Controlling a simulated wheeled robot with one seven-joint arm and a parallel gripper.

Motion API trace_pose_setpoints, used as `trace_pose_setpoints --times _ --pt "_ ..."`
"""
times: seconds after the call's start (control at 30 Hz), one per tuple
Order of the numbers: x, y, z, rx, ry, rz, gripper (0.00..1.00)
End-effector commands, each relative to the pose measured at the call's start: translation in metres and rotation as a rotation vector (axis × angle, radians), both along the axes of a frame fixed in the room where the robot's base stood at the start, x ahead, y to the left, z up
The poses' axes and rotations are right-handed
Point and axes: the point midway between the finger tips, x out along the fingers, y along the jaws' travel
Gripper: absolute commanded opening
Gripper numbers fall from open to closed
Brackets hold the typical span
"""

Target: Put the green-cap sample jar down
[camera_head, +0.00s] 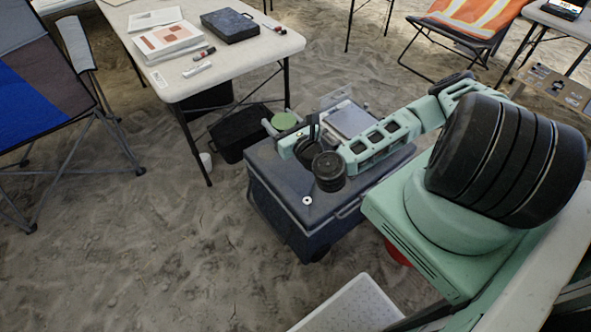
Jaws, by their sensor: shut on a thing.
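The green-cap sample jar (286,121) is near the middle of the head view, at the far left corner of a dark blue cooler box (280,190). Its round green cap faces up, and most of its body is hidden. My gripper (285,131) is shut on the jar, with pale finger parts beside the cap. My arm reaches in from the right, over the cooler. I cannot tell whether the jar's base touches the lid or hangs above it.
A flat grey device (352,119) sits at the cooler's far side. A small white ring (307,200) lies on the lid's front part, which is mostly clear. A black crate (236,138) is on the sand behind. A white folding table (245,62) stands at upper left.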

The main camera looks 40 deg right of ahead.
Motion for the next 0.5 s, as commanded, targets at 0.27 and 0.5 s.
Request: trace_pose_setpoints --times 0.27,0.5 --pt "0.025 0.000 -0.076 -0.004 0.001 -0.007 0.23" --pt "0.044 0.000 -0.124 -0.004 0.002 -0.008 0.23"
